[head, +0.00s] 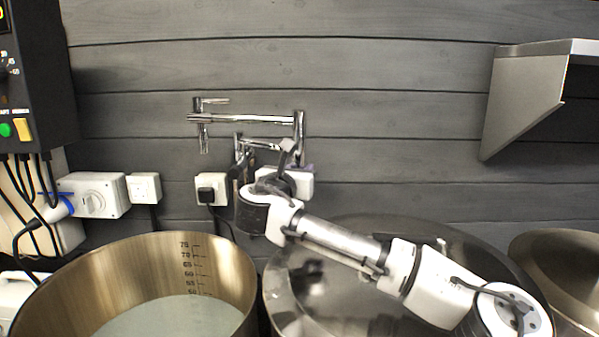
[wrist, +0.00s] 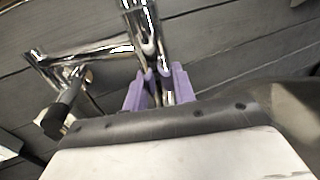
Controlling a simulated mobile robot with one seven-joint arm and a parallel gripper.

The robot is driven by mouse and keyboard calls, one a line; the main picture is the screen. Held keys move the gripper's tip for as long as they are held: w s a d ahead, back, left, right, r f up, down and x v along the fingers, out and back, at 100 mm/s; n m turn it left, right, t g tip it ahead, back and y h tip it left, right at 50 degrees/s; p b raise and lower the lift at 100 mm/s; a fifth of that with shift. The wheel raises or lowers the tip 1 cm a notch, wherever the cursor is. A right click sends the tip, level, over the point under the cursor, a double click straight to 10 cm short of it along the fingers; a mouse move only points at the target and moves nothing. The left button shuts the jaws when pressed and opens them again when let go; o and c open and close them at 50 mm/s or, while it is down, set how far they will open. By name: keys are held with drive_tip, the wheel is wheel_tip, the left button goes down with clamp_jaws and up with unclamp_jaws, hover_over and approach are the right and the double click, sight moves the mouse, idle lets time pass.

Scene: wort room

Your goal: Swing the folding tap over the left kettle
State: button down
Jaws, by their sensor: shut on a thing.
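The chrome folding tap (head: 250,119) is on the back wall. Its upper arm runs left from an upright joint pipe, with a lever on top and a spout pointing down at its left end. In the picture the spout is above the far right rim of the left kettle (head: 45,285); its depth over the kettle is unclear. The left kettle is open, with pale liquid and a scale inside. My gripper (head: 302,167), with purple fingers, is shut on the tap's upright pipe; the wrist view shows the fingers (wrist: 160,84) either side of the chrome. My wrist hides part of the tap's lower arm.
A second kettle with a shiny lid (head: 330,305) stands below my arm, and another vessel (head: 570,260) is at the right. Sockets (head: 144,188) and a control box (head: 40,90) are on the left wall. A metal shelf (head: 525,95) juts out upper right.

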drive_tip(key=c, duration=1.2)
unclamp_jaws()
drive_tip(key=shift+o, duration=0.2)
drive_tip(key=b+v, duration=0.2)
drive_tip(key=v, duration=1.2)
